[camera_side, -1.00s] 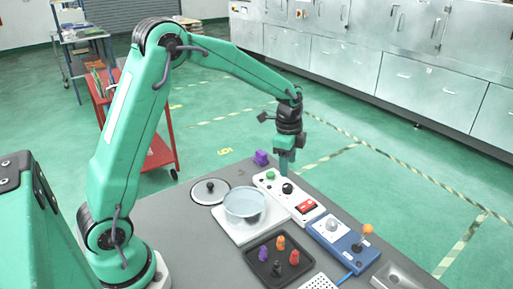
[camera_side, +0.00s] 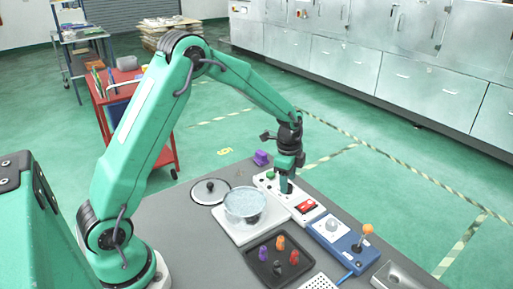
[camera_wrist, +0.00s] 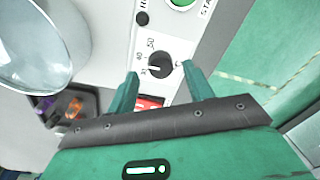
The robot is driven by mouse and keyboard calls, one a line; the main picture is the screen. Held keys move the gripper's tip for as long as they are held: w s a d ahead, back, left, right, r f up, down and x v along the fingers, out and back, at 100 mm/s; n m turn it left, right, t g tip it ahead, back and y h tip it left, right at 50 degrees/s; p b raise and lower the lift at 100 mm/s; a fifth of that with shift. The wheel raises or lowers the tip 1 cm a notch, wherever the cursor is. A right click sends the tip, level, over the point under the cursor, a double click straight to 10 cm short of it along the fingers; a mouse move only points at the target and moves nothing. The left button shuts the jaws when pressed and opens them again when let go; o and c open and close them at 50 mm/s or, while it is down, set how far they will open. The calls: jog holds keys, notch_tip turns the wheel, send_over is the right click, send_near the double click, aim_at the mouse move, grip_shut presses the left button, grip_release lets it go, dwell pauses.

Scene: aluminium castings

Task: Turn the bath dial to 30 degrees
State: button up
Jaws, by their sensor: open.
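The bath dial (camera_wrist: 159,65) is a round black knob on a white control panel (camera_wrist: 187,45), with the printed marks 30, 40 and 50 on its left in the wrist view. Its pointer is too small to read. My gripper (camera_wrist: 160,77) is open, with one green finger on each side of the dial's near part; I cannot tell if they touch it. In the side view my gripper (camera_side: 287,187) is low over the panel and largely hides the dial. The glass bath (camera_side: 245,203) stands on a white base left of the panel.
A red switch (camera_side: 306,206) and a green button (camera_side: 271,175) flank the dial. A blue box with an orange-topped lever (camera_side: 367,230) stands to the right. A black tray (camera_side: 262,270) with several coloured pieces is in front. A purple block (camera_side: 261,157) sits behind.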

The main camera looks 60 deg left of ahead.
jog(key=shift+f, duration=0.95)
jog(key=c, duration=1)
jog(key=shift+n, duration=0.4)
jog(key=n, duration=0.9)
jog(key=shift+d, duration=0.2)
jog(key=shift+g, duration=0.3)
